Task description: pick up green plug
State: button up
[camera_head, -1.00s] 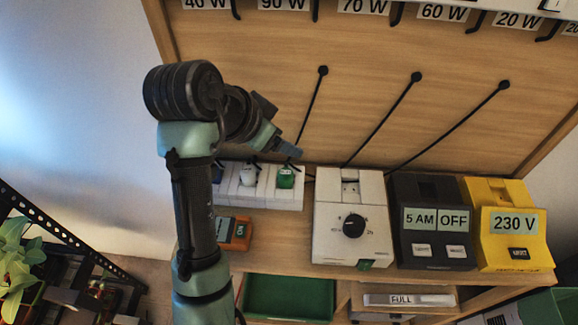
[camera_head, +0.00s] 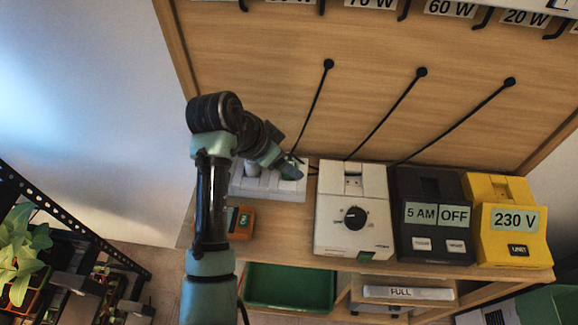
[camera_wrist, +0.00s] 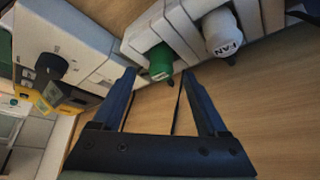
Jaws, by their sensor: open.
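The green plug (camera_wrist: 160,60) sits in a white power strip (camera_wrist: 148,32) in the wrist view. A dark cord hangs from it. My gripper (camera_wrist: 158,74) is open, its two dark fingers pointing at the plug. In the picture the plug shows between the fingertips, one on each side; I cannot tell how much depth is left between them. In the head view my gripper (camera_head: 289,167) is over the right end of the power strip (camera_head: 262,188) and hides most or all of the green plug.
A white plug marked FAN (camera_wrist: 222,34) stands close beside the green one. A white dial box (camera_head: 352,232), a black timer box (camera_head: 432,245) and a yellow 230 V box (camera_head: 505,245) stand to the right. An orange switch (camera_head: 241,222) lies in front of the strip.

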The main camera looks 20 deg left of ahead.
jog(key=shift+x, duration=1.4)
grip_shut()
